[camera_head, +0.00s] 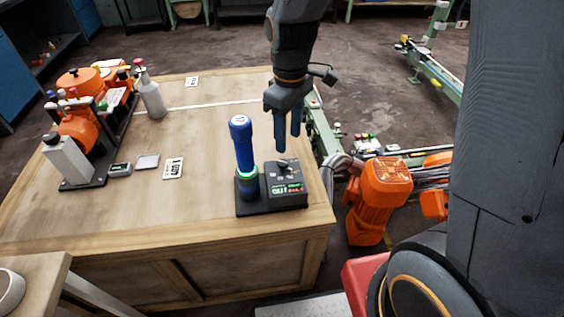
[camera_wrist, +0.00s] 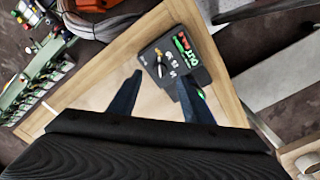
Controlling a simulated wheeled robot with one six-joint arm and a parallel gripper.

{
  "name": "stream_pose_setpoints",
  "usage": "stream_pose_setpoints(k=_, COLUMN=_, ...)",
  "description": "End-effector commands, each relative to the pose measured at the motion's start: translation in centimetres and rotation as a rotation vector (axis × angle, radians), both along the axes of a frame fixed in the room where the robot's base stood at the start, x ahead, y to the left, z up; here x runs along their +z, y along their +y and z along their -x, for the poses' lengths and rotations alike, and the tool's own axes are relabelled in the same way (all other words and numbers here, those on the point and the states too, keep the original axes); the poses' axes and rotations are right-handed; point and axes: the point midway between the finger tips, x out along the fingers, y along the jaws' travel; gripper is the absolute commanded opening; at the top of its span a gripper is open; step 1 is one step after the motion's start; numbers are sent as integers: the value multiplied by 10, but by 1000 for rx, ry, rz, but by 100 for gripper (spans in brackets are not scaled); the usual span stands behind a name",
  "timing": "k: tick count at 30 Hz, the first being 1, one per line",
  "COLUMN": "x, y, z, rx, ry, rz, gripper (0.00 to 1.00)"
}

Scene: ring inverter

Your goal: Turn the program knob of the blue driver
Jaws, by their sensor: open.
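The blue driver (camera_head: 242,145) stands upright in a dark base at the front right of the wooden table. Beside it on the same base is a dark control box (camera_head: 287,188) with a lit green display. The program knob (camera_head: 284,164) sits on top of this box; it also shows in the wrist view (camera_wrist: 158,55). My gripper (camera_head: 287,143) is open and empty. Its blue fingers point down, above and behind the knob, apart from it. In the wrist view, the fingers lie near the box, and the right finger hides most of the driver.
An orange machine (camera_head: 78,130) on a dark plate stands at the left of the table (camera_head: 210,215). An orange robot arm (camera_head: 380,190) is beyond the table's right edge. The table's middle is clear.

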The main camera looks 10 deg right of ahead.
Motion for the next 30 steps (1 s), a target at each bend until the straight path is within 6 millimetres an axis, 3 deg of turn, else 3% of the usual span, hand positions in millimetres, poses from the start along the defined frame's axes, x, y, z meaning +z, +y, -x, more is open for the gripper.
stream_pose_setpoints(k=4, x=-15, y=12, z=-10, rx=88, ry=12, rz=3, gripper=44)
stream_pose_setpoints(k=18, x=-76, y=11, z=-9, rx=91, ry=13, rz=4, gripper=44)
stream_pose_setpoints(k=30, x=-88, y=11, z=-10, rx=90, ry=10, rz=4, gripper=44)
